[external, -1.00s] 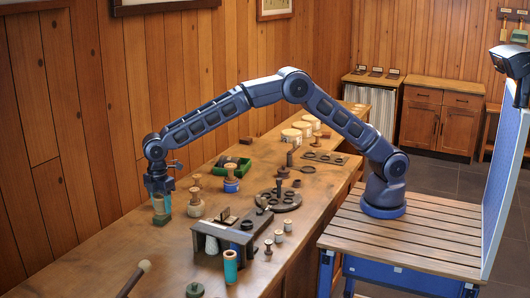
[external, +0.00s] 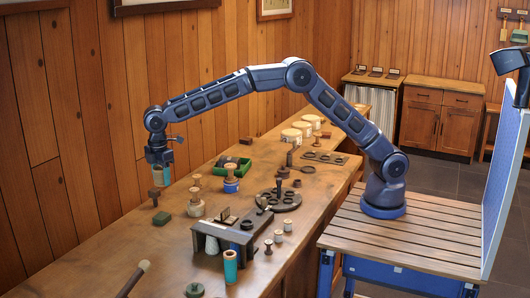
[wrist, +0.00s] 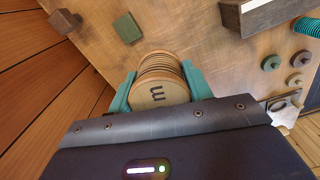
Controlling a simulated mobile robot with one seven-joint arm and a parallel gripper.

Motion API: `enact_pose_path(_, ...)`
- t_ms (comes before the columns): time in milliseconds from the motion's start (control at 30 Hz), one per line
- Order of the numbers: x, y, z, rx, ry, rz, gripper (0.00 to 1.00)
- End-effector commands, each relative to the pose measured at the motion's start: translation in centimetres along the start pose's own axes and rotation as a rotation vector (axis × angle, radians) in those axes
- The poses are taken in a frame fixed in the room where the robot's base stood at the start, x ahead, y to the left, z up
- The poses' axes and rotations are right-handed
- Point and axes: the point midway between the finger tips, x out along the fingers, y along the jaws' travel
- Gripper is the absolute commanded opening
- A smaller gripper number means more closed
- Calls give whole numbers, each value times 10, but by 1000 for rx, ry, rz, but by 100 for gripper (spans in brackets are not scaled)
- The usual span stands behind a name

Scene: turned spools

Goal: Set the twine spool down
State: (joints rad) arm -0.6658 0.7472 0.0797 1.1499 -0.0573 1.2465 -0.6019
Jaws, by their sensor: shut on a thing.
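The twine spool (wrist: 160,90) is held between the two teal fingers of my gripper (wrist: 160,88) in the wrist view. Its tan end face, marked "m", faces the camera, and ringed brown winding shows beyond it. In the external view my gripper (external: 160,176) is shut and hangs above the far-left part of the bench, clear of the wood. The spool there is small and mostly hidden by the fingers.
A turned spool with pale base (external: 196,210), a blue-wound spool (external: 231,184), a dark rack (external: 218,234) and a teal spool (external: 231,268) stand to the right.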

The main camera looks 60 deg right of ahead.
Motion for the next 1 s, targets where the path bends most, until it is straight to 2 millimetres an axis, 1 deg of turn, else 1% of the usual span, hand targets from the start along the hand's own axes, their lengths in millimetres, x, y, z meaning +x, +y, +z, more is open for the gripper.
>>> enact_pose_path(33,-2,18,19,37,0,0,26)
enact_pose_path(167,-3,54,64,124,0,0,26)
enact_pose_path(200,-4,64,78,151,0,0,26)
enact_pose_path(367,-5,102,137,259,0,0,26)
enact_pose_path(400,-5,112,152,288,0,0,26)
enact_pose_path(467,-5,124,176,329,0,1,26)
enact_pose_path(500,-5,132,191,355,0,0,26)
enact_pose_path(667,-6,160,256,467,0,1,26)
enact_pose_path(700,-7,166,273,496,0,1,26)
enact_pose_path(867,-7,186,340,609,0,1,26)
enact_pose_path(900,-7,190,357,639,0,1,26)
enact_pose_path(967,-7,195,383,683,0,1,26)
enact_pose_path(1000,-7,198,401,712,-1,0,26)
